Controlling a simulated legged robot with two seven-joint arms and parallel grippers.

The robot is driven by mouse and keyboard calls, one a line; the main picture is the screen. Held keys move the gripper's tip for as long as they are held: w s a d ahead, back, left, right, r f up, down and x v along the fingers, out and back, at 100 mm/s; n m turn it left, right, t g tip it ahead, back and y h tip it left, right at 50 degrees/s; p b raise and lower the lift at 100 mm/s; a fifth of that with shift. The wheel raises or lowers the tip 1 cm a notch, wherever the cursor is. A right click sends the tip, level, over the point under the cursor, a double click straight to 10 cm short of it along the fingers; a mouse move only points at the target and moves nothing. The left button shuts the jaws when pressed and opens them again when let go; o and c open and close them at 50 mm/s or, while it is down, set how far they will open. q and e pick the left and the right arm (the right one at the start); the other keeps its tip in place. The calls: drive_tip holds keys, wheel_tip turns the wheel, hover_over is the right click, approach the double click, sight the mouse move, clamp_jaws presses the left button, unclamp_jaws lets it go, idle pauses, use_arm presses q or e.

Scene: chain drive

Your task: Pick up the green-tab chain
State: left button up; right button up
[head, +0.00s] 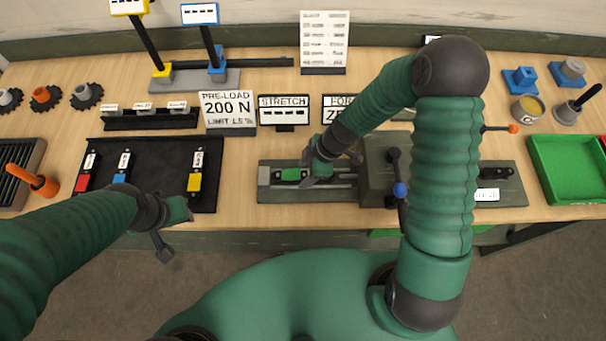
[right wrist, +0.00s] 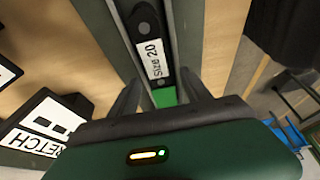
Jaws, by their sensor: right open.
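The green-tab chain (head: 291,174) lies in the channel of the grey-green test bench, at its left end. In the right wrist view its green tab (right wrist: 164,97) and its dark link with a white "Size 20" label (right wrist: 151,58) show. My right gripper (head: 314,172) is over the bench at the chain. In the right wrist view its two fingers (right wrist: 160,92) are apart, one on each side of the green tab; whether they touch it I cannot tell. My left gripper (head: 172,232) hangs by the table's front edge, below the dark mat; its jaw opening is unclear.
The dark mat (head: 140,160) at left holds chains with red, blue and yellow tabs. Signs reading "STRETCH" (head: 284,110) and "PRE-LOAD 200 N" (head: 228,108) stand behind the bench. A blue-knobbed lever (head: 400,190) is right of my right gripper. A green tray (head: 570,168) sits far right.

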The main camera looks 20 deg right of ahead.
drive_tip(key=shift+s+d, duration=0.1)
drive_tip(key=shift+d, duration=0.15)
drive_tip(key=c, duration=0.5)
drive_tip(key=shift+a, duration=0.1)
clamp_jaws()
drive_tip(key=shift+r, duration=0.1)
idle(0.4)
